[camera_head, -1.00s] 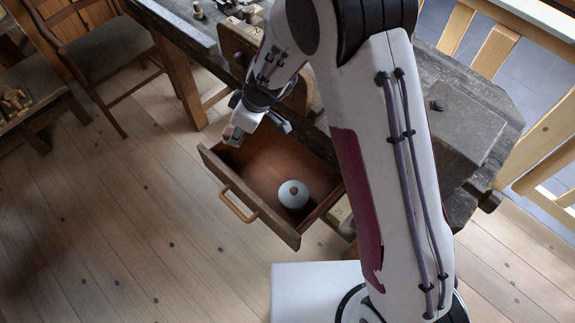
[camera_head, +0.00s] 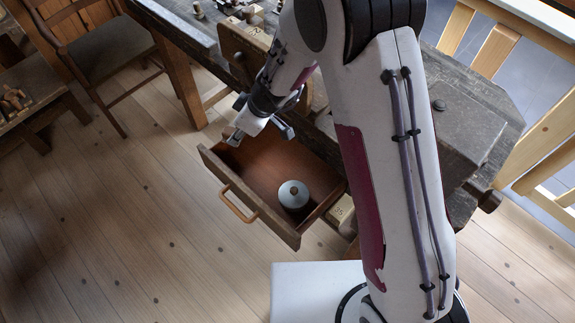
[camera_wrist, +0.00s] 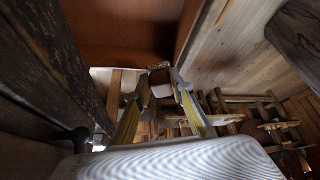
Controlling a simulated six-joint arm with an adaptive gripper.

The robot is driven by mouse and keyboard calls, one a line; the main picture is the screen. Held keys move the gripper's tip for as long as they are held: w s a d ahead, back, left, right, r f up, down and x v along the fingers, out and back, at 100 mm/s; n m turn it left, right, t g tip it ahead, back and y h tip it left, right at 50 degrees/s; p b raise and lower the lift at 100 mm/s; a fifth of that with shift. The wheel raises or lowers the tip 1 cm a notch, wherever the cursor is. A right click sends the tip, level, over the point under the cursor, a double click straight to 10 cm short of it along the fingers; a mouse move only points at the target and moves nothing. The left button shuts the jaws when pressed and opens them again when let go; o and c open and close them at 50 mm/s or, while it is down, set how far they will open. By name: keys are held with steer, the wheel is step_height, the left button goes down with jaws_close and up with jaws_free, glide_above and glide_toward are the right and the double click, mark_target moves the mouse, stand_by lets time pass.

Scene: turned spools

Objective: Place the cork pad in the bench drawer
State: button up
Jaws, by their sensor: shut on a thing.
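The bench drawer (camera_head: 250,213) is pulled open below the workbench in the head view. A pale round thing with a brown centre (camera_head: 293,195) lies inside it, toward the right. My gripper (camera_head: 236,138) is above the drawer's back left part. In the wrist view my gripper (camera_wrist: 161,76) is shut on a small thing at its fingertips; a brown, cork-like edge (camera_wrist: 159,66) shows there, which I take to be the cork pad. Most of the pad is hidden, and I cannot make it out in the head view.
The dark workbench (camera_head: 490,110) stands behind the drawer, with small turned pieces (camera_head: 250,14) on top. A chair (camera_head: 105,45) stands at the upper left. The drawer's left part looks empty. The floor in front is clear.

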steer(key=shift+f, duration=2.9)
steer(key=shift+f, duration=0.15)
steer(key=shift+f, duration=1.95)
steer(key=shift+f, duration=0.6)
steer(key=o, duration=1.1)
steer(key=shift+r, duration=0.1)
